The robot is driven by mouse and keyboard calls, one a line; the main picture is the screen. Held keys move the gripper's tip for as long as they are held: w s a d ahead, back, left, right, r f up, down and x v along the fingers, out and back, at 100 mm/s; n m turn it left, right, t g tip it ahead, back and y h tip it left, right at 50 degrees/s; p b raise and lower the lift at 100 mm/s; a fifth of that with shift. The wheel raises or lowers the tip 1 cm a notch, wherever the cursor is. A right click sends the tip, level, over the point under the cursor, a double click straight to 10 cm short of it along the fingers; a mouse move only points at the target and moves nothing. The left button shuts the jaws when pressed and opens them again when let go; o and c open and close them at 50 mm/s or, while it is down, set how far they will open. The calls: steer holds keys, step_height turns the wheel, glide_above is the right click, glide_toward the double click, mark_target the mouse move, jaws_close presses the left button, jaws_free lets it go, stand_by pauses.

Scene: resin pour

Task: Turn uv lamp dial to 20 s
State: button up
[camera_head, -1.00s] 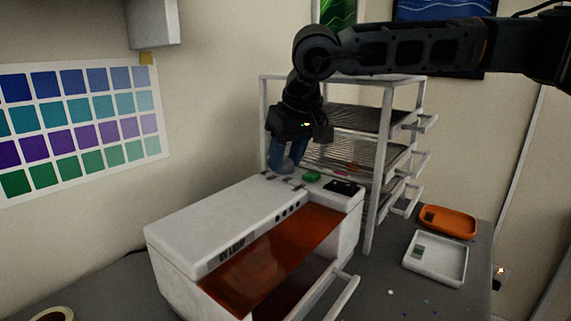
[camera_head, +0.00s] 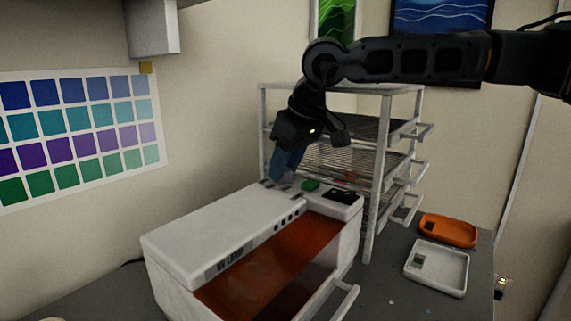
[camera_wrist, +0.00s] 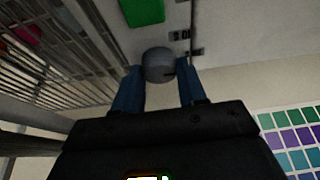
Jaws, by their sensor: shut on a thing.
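The UV lamp (camera_head: 200,235) is a white box with an orange window (camera_head: 265,262) on the bench. My gripper (camera_head: 280,176) points down at the back of its top face. In the wrist view the grey round dial (camera_wrist: 158,64) sits between the two blue fingers of my gripper (camera_wrist: 160,85), which are shut on it. Small dark marks with labels lie beside the dial; the setting it points to is too small to read. A green button (camera_head: 310,185) and a dark display (camera_head: 343,188) sit to the right of the dial.
A white wire rack (camera_head: 377,170) with several shelves stands close behind the lamp. An orange tray (camera_head: 447,230) and a white tray (camera_head: 462,268) lie to the right. A colour chart (camera_head: 80,130) hangs on the left wall.

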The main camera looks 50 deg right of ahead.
steer(key=o, duration=1)
steer(key=shift+m, duration=0.3)
